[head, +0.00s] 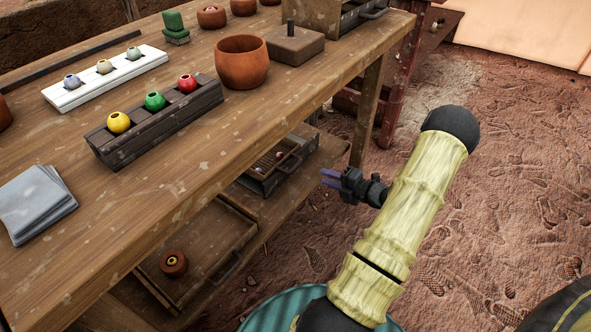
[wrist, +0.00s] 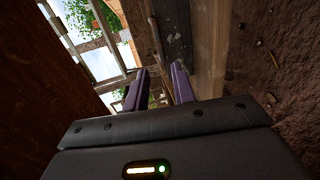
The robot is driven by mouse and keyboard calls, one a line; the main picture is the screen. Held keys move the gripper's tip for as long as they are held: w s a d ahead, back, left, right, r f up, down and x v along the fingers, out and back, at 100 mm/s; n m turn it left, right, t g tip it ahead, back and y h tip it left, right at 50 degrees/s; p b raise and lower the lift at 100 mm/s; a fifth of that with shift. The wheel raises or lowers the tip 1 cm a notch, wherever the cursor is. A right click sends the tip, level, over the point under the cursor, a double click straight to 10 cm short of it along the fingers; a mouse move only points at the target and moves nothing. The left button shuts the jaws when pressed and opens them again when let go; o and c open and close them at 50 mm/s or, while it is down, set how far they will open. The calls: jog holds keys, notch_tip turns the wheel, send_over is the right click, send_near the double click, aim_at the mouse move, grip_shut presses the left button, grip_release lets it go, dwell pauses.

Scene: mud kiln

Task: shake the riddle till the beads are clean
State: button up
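A dark box-like tray with a wire handle and small beads in it, seemingly the riddle (head: 268,181), sits on the lower shelf under the table. Its mesh and the state of the beads are too small to tell. My gripper (head: 328,178) is just right of it, outside the shelf edge, with purple fingers pointing left. The wrist view shows the two fingers (wrist: 160,88) apart with nothing between them. The riddle cannot be made out in the wrist view.
A wider tray (head: 233,268) with a brown round pot (head: 174,263) stands on the shelf nearer me. The tabletop (head: 190,160) above holds a bead rack (head: 150,130), a white rack (head: 108,80), a clay pot (head: 241,62) and grey sheets (head: 36,204). Muddy ground (head: 480,220) at right is open.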

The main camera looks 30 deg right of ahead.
aim_at(295, 166)
jog(key=b+x, duration=0.5)
jog(key=x, duration=0.8)
jog(key=shift+w+a+f, duration=0.1)
grip_shut()
